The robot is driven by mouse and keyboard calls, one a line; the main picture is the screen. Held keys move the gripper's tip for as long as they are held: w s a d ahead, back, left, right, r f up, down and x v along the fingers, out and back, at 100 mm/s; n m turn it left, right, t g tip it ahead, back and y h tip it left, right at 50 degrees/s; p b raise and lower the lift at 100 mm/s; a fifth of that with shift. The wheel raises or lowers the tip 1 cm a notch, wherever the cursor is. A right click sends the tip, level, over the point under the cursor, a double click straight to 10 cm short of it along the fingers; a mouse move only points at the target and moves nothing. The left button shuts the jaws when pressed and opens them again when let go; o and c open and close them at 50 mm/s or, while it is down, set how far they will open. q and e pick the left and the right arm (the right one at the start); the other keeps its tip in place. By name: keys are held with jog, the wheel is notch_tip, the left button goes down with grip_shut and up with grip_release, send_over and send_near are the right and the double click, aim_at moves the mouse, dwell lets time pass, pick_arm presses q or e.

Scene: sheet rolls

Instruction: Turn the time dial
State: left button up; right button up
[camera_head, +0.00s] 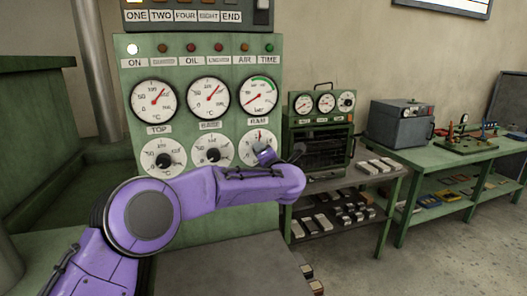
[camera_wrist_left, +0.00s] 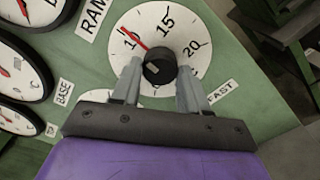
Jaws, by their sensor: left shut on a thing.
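The dial gripped by my left arm is a white face (camera_wrist_left: 172,23) marked 10, 15 and 20, with a black knob (camera_wrist_left: 159,69) in its middle. Its red pointer lies close to the 10. In the head view the dial (camera_head: 254,138) is at the right end of the panel's bottom row, under the RAM label, partly hidden by my gripper. No TIME label shows beside it. My left gripper (camera_wrist_left: 157,78) has its two fingers on either side of the knob and is shut on it. It also shows in the head view (camera_head: 264,156). My right gripper is not in view.
The green panel (camera_head: 128,75) carries three gauges above and two more dials (camera_head: 163,157) left of the gripped one. One lamp at top left (camera_head: 132,49) looks lit. Right of the panel are a small oven (camera_head: 322,150) on a shelf table and a green workbench (camera_head: 440,142).

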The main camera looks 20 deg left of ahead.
pick_arm(q)
jog(key=m+p, duration=0.6)
jog(key=m, duration=0.4)
jog(key=shift+a+r, duration=0.1)
jog(key=shift+a, duration=0.05)
jog(key=shift+r+m, duration=0.1)
jog(key=shift+m, duration=0.4)
jog(key=o, duration=0.8)
jog(key=shift+o, duration=1.3)
jog(key=shift+a, duration=0.15)
